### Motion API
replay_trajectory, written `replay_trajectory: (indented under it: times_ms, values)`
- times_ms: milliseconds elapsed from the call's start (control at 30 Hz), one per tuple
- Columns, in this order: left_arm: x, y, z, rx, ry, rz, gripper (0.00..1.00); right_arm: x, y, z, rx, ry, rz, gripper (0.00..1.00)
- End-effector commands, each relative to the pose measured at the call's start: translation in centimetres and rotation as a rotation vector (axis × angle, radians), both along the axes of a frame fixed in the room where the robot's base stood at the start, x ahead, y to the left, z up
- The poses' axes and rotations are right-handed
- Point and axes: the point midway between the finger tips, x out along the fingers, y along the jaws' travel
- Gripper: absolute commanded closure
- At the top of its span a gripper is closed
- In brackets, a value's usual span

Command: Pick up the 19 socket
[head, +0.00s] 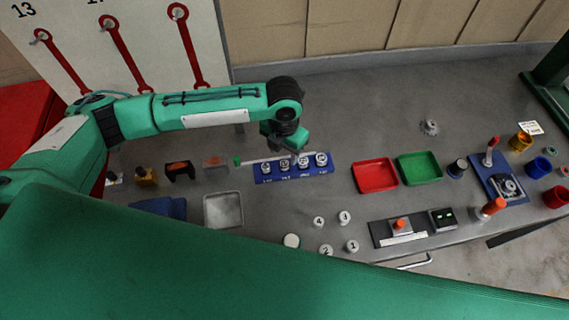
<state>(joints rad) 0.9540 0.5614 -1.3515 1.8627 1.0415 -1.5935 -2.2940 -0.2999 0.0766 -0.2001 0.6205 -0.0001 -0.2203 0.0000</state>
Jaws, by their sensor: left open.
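A blue socket rack (294,176) lies on the grey bench near the middle of the head view. Several silver sockets (321,159) stand in a row on it. The labels on its front are too small to read, so I cannot tell which is the 19 socket. My left gripper (296,154) points down just over the rack's back edge, close to the sockets right of the middle. It is open. The arm and gripper hide part of the rack's back, and I cannot tell whether the fingers touch a socket. My right gripper is not in view.
A red tray (375,175) and a green tray (420,168) sit right of the rack. A grey tray (223,210) is front left. Small numbered white pieces (344,217) stand in front. Red wrenches (188,45) hang on the back-left board. Bench behind the trays is mostly clear.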

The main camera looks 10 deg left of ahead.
Motion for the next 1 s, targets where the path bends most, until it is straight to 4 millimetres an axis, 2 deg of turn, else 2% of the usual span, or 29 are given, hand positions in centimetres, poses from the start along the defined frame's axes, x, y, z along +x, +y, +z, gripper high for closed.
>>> replay_trajectory:
  times_ms: [33,133,300,567,800,833,1000]
  values:
    - [-0.3,-0.1,-0.4,0.001,0.004,0.0,0.51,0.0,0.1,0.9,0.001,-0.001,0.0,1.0]
    - [-0.5,-0.3,-1.8,0.001,0.005,0.0,0.51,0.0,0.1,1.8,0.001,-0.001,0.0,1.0]
    - [-0.5,-0.2,-3.9,0.001,0.002,0.0,0.51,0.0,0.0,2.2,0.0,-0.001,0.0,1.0]
    - [-0.4,-0.2,-4.3,0.001,0.0,-0.001,0.51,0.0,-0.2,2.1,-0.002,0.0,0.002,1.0]
    - [-0.4,-0.2,-4.3,0.0,0.0,-0.001,0.96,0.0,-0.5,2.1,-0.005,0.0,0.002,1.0]
    - [-0.4,-0.2,-4.3,0.0,0.0,-0.001,1.0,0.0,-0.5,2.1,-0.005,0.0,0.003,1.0]
    - [-0.4,-0.2,-4.3,0.0,0.0,-0.001,1.0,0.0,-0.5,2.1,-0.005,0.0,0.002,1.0]
